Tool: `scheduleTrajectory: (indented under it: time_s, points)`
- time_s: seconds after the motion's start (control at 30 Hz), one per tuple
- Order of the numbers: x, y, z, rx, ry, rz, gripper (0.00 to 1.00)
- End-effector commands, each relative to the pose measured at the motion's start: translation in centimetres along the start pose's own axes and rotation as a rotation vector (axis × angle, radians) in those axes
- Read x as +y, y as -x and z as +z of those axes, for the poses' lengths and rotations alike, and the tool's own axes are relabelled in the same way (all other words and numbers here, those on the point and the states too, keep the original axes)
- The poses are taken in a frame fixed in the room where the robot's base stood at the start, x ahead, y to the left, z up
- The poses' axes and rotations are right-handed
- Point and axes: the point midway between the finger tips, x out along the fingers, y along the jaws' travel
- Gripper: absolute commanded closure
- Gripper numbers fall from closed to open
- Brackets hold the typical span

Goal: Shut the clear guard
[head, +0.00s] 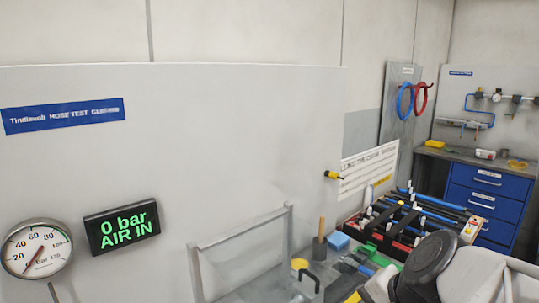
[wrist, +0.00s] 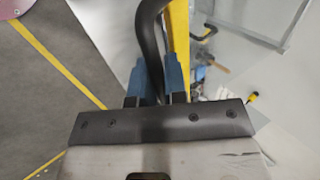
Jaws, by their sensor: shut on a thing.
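A clear panel in a grey frame (head: 240,226), which looks like the guard, stands at the bottom middle of the head view; its lower part is cut off. In the wrist view, my gripper (wrist: 154,84) has its two blue fingers shut on a black curved handle (wrist: 149,38). A yellow bar (wrist: 180,35) runs right beside the handle; I cannot tell whether it is the guard's edge. The gripper is not visible in the head view.
A gauge (head: 38,250) and a display (head: 121,227) reading "0 bar AIR IN" are at left. A rack of hoses (head: 415,215) and a blue drawer cabinet (head: 487,195) stand at right. Grey floor with yellow lines (wrist: 60,65) shows in the wrist view.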

Motion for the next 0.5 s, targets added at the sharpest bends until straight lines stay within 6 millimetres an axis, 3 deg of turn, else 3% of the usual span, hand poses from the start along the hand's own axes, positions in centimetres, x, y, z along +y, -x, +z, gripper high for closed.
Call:
scheduleTrajectory:
  time_s: [0.5]
  points:
    - [0.31, -0.47, 0.03, -0.001, 0.001, 0.001, 0.98]
